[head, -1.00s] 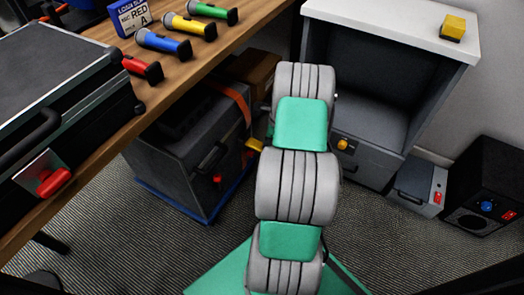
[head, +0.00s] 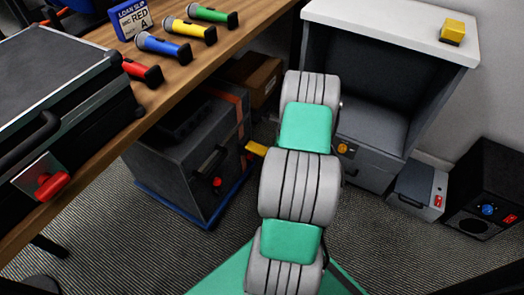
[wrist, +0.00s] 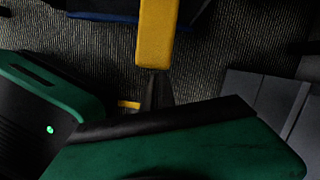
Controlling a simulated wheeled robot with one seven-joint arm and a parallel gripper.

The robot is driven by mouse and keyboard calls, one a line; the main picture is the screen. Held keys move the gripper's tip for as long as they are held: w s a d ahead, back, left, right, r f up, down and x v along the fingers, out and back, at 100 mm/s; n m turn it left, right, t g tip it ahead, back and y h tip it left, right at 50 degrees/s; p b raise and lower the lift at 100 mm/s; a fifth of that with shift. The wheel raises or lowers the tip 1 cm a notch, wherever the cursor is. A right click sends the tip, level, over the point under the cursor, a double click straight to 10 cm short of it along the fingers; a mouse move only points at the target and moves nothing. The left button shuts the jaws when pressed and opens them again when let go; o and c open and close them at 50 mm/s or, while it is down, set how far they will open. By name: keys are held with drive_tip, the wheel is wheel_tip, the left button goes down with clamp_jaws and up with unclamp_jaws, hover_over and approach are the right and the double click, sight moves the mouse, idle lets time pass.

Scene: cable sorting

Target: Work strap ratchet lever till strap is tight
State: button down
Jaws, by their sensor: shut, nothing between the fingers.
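A yellow lever (head: 256,148) sticks out from the right side of a dark grey case (head: 175,165), beside my arm. An orange strap (head: 242,105) runs over that case near its right edge. In the wrist view a yellow bar (wrist: 155,35), which looks like the lever, reaches down from the top edge. My gripper (wrist: 157,76) appears there as dark narrow fingers, shut and empty, at the bar's lower end. I cannot tell whether they touch. My arm hides the gripper in the head view. How tight the strap is cannot be told.
The case stands on a blue base (head: 205,222) under a wooden table (head: 190,75). A cardboard box (head: 253,77) sits behind it. A grey cabinet (head: 385,45), a small grey box (head: 418,188) and a black speaker (head: 485,185) stand to the right. Carpet is clear in front.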

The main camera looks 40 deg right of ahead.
drive_tip(key=p+v, duration=0.2)
drive_tip(key=v, duration=0.6)
drive_tip(key=shift+p, duration=0.4)
drive_tip(key=shift+f, duration=0.1)
idle(0.4)
